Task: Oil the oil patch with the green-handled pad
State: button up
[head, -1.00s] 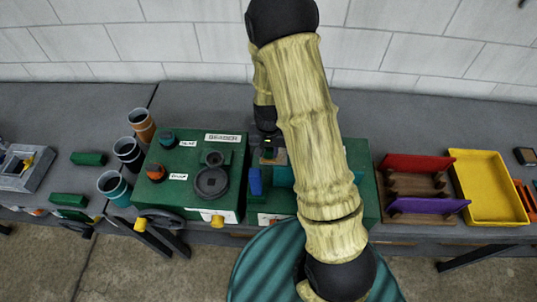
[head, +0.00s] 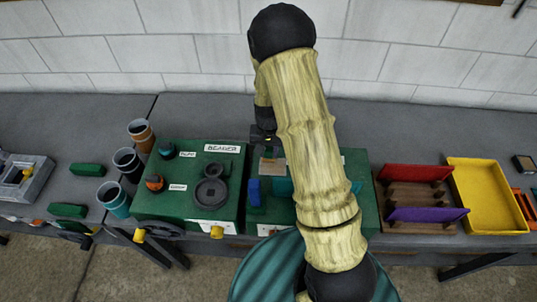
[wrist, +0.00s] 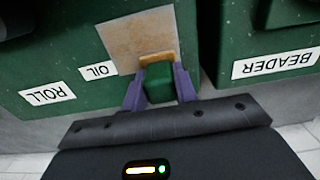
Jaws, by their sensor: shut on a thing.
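The oil patch is a tan square (wrist: 135,38) on top of a green machine, beside a white OIL label (wrist: 97,71). It also shows in the head view (head: 270,168). My gripper (wrist: 158,88) has purple fingers shut on the green handle of the pad (wrist: 158,82). The pad's tan edge shows beyond the handle and overlaps the patch's near edge in the wrist view. I cannot tell whether it touches the patch. In the head view my gripper (head: 265,138) is on the wall side of the patch, and the arm hides part of the machine.
The green BEADER machine (head: 180,205) with knobs stands left of the patch. Three cups, the nearest a teal one (head: 115,198), stand further left. A rack with red and purple panels (head: 428,214) and a yellow tray (head: 490,205) are at the right.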

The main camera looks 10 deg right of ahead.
jog(key=shift+w+d, duration=0.2)
jog(key=shift+w, duration=0.3)
jog(key=shift+r, duration=0.1)
jog(key=shift+r+p, duration=2.1)
jog(key=shift+r, duration=0.8)
jog(key=shift+r+p, duration=1)
jog(key=shift+r, duration=0.5)
